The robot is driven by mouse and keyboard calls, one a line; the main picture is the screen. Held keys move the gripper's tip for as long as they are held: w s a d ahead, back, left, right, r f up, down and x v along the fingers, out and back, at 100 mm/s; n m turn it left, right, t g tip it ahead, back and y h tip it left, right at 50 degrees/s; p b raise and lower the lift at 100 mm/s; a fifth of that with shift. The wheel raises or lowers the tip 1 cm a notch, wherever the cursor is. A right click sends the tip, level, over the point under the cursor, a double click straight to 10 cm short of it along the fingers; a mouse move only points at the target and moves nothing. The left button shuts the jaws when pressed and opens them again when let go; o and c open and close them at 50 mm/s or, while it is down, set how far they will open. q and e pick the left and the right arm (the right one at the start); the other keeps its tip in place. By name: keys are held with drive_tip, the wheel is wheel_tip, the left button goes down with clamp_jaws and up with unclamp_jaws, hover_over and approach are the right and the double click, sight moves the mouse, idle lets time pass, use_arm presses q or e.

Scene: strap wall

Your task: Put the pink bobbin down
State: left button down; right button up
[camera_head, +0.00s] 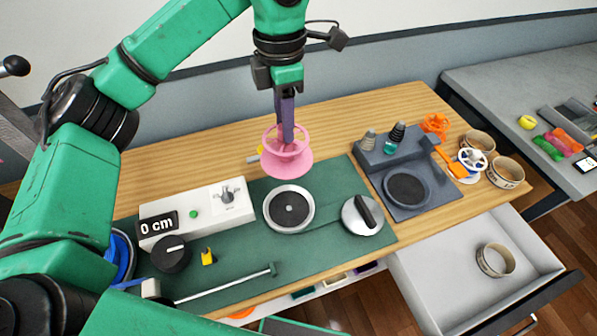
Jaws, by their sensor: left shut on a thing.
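The pink bobbin (287,165) is a spool with wide flanges and hangs upright above the back edge of the green mat. My left gripper (286,128) comes down from above with its fingers inside the bobbin's upper flange and is shut on it. The round winding plate (289,209), with a pale rim and dark centre, lies on the mat just in front of and below the bobbin. The bobbin looks held above the surface; its exact height is hard to tell. My right gripper is not in view.
A white box with a "0 cm" display (197,211) stands left on the green mat (325,245). A silver disc with a black handle (362,214) and a grey stand (401,180) are to the right. An open drawer (440,275) juts out front right, holding a ring (495,260).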

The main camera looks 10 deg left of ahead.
sight(283, 166)
use_arm(q)
drive_tip(key=shift+w+f, duration=0.35)
drive_tip(key=shift+w, duration=0.1)
drive_tip(key=shift+s+d+f, duration=0.1)
drive_tip(key=shift+s+f, duration=0.25)
drive_tip(key=shift+f, duration=0.5)
drive_tip(key=s+f, duration=0.1)
drive_tip(key=f, duration=0.1)
drive_tip(key=s+f+p, duration=0.1)
drive_tip(key=s+f, duration=0.1)
wheel_tip(283, 166, down, 2)
drive_tip(key=shift+s+f+p, duration=0.1)
drive_tip(key=shift+f+p, duration=0.15)
drive_tip(key=shift+p, duration=0.3)
wheel_tip(283, 166, down, 10)
drive_tip(key=w+p, duration=0.1)
drive_tip(key=p, duration=0.1)
drive_tip(key=shift+w+f, duration=0.15)
drive_tip(key=shift+f, duration=0.1)
drive_tip(key=c, duration=0.5)
unclamp_jaws()
drive_tip(key=shift+c, duration=0.2)
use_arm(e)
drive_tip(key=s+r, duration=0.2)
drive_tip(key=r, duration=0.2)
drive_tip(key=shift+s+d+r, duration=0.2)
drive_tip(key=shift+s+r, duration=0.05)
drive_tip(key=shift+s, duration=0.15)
